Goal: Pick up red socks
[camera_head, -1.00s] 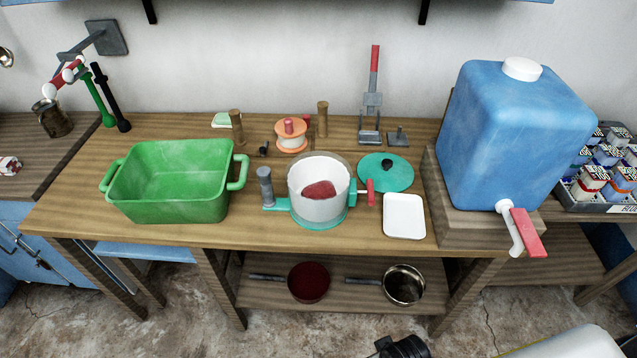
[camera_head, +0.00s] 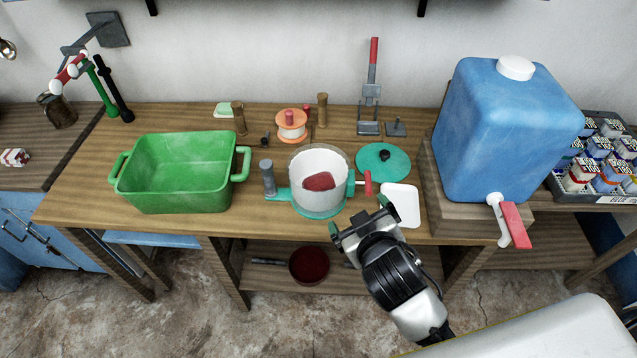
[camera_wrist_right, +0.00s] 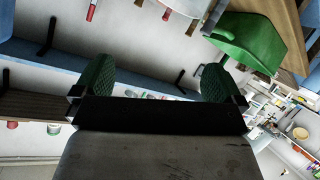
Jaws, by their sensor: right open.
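The red socks (camera_head: 319,181) appear as a red bundle inside a white pot (camera_head: 306,196) with a teal base in the head view, on the wooden table. My right gripper (camera_head: 361,221) is at the table's front edge, to the right of and nearer than the pot, apart from it. Its two green-padded fingers are spread with nothing between them. The right wrist view also shows the open fingers (camera_wrist_right: 158,85). My left gripper is not in view.
A green tub (camera_head: 130,197) stands left of the pot. A teal lid (camera_head: 397,163) and white tray (camera_head: 409,197) lie to its right, then a blue water tank (camera_head: 505,130) with a red-handled tap. A dark red pan (camera_head: 309,266) sits on the lower shelf.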

